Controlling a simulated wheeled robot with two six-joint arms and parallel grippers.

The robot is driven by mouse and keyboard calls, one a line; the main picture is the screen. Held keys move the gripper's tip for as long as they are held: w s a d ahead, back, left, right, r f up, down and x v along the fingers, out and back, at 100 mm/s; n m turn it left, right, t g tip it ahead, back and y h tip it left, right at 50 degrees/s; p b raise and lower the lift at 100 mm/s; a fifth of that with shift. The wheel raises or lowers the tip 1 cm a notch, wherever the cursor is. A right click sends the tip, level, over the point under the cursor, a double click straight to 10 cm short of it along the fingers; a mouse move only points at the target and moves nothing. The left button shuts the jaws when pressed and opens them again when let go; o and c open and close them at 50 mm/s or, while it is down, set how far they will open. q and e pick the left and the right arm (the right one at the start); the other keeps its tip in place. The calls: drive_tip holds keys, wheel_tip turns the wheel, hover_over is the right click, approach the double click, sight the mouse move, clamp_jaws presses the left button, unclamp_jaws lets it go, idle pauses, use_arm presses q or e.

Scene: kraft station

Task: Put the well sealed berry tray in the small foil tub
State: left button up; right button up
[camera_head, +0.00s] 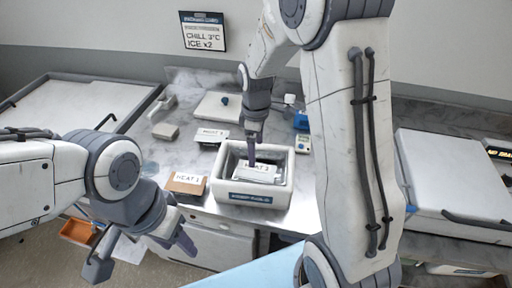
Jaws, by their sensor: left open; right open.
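A white tub (250,201) with a blue label on its front stands on the counter in the middle. A flat white pack (262,174) with black lettering, seemingly "MEAT 3", lies inside it. My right gripper (251,158) points down into the tub, its tips at the pack's left back edge; it is open, and contact cannot be told. My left gripper (186,241) is open and empty, low in front of the counter, left of the tub. I cannot identify any pack as the berry tray, and the tub's small label is unreadable.
A brown tray with a white label (188,184) lies left of the tub, another labelled pack (211,136) behind it. A white lid-like board (217,107) and a blue device (301,121) are at the back. A white chest (458,180) stands right; an orange bin (80,232) is lower left.

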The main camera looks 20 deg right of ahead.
drive_tip(key=s+a+r+m, duration=0.1)
drive_tip(key=s+a+r, duration=0.5)
drive_tip(key=s+a, duration=0.25)
drive_tip(key=s+a+m+y+b, duration=0.1)
drive_tip(key=s+a+m, duration=0.2)
drive_tip(key=s, duration=1.2)
drive_tip(key=shift+s+a+r, duration=0.15)
drive_tip(key=shift+a+r, duration=0.25)
drive_tip(key=shift+a, duration=0.9)
